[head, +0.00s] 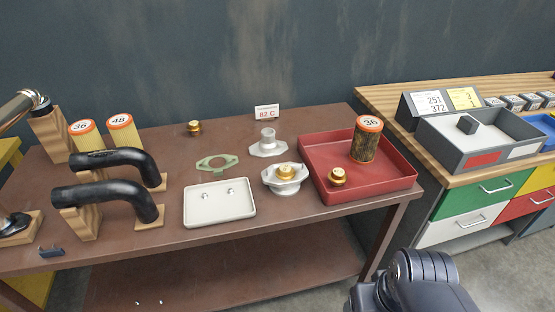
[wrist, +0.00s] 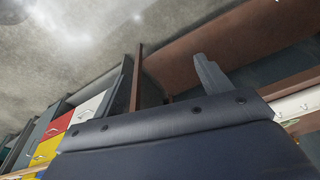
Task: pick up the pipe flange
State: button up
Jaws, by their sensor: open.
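The pipe flange (head: 268,145) looks like a pale grey metal flange with a short upright pipe stub. It stands on the brown table (head: 150,262) in the head view, behind a similar grey housing (head: 285,186) that holds a brass part. My gripper (wrist: 208,76) shows in the wrist view as a dark body with one grey finger; the other finger is hidden. It is open, with nothing seen in it, and apart from the flange. The wrist view does not show the flange. My dark arm is at the bottom right of the head view, in front of the table.
A green gasket (head: 231,160) and white tray (head: 220,214) lie left of the flange. A red tray (head: 397,183) with a filter and brass part is right. Black hoses (head: 105,194) stand left. An 82 C sign (head: 267,112) stands behind. A drawer bench (head: 470,202) is far right.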

aim_at(268, 147)
jog(key=i+j+u, duration=0.1)
jog(key=i+u, duration=0.2)
jog(key=i, duration=0.15)
jog(key=i+u, duration=0.3)
jog(key=i, duration=0.15)
